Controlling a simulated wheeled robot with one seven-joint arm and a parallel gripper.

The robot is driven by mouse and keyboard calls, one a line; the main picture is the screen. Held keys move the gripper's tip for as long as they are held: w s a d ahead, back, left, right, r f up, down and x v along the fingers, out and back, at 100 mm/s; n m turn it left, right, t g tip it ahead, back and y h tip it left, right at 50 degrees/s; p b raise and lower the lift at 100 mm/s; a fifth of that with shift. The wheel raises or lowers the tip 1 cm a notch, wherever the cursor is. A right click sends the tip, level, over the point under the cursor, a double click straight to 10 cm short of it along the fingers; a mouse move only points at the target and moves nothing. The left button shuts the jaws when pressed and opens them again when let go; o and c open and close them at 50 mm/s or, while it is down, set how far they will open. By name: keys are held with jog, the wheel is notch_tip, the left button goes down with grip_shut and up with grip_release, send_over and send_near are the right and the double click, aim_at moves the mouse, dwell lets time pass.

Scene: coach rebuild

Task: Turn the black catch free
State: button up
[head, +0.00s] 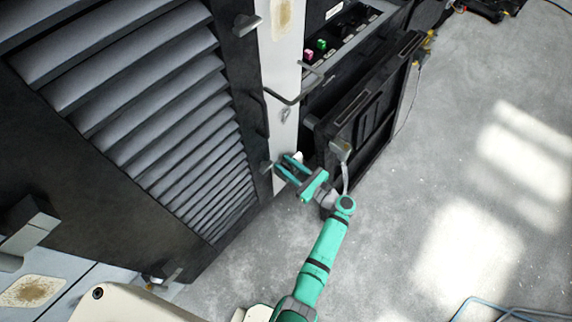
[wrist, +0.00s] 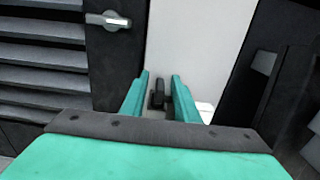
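My gripper (head: 284,164) is at the low part of the white panel (head: 283,128), between the louvred door and the open dark compartment. In the wrist view its two teal fingers (wrist: 161,76) are open. The black catch (wrist: 157,94) shows between the fingers, in front of the white panel. It stands upright and looks clear of both fingers, though how far it lies beyond the tips I cannot tell. In the head view the catch is not to be made out behind my gripper.
A louvred door (head: 160,110) fills the left. A silver turn handle (wrist: 108,20) sits on its dark frame, left of my fingers. A dark hinged panel (head: 372,115) stands open at the right of my gripper. The concrete floor (head: 450,180) farther right is largely clear.

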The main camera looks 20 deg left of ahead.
jog(key=shift+c, duration=0.3)
grip_shut()
jog(key=shift+m+t+h, duration=0.3)
jog(key=shift+m+t, duration=0.1)
jog(key=shift+t, duration=0.2)
jog(key=shift+s+m+t+h, duration=0.1)
jog(key=shift+m+t+h, duration=0.3)
jog(key=shift+m+t, duration=0.3)
jog(key=m+t+h, duration=0.4)
jog(key=t, duration=0.1)
jog(key=shift+m+t+h, duration=1)
jog(key=shift+h, duration=0.4)
jog(key=shift+d+m+t+h, duration=0.1)
jog(key=shift+m+t+h, duration=0.6)
jog(key=shift+m+h, duration=0.7)
jog(key=shift+m+t+h, duration=0.2)
jog(key=shift+m+h, duration=0.45)
jog(key=shift+h, duration=0.7)
jog(key=shift+m+t+h, duration=0.2)
jog(key=shift+m+h, duration=0.45)
jog(key=shift+h, duration=0.7)
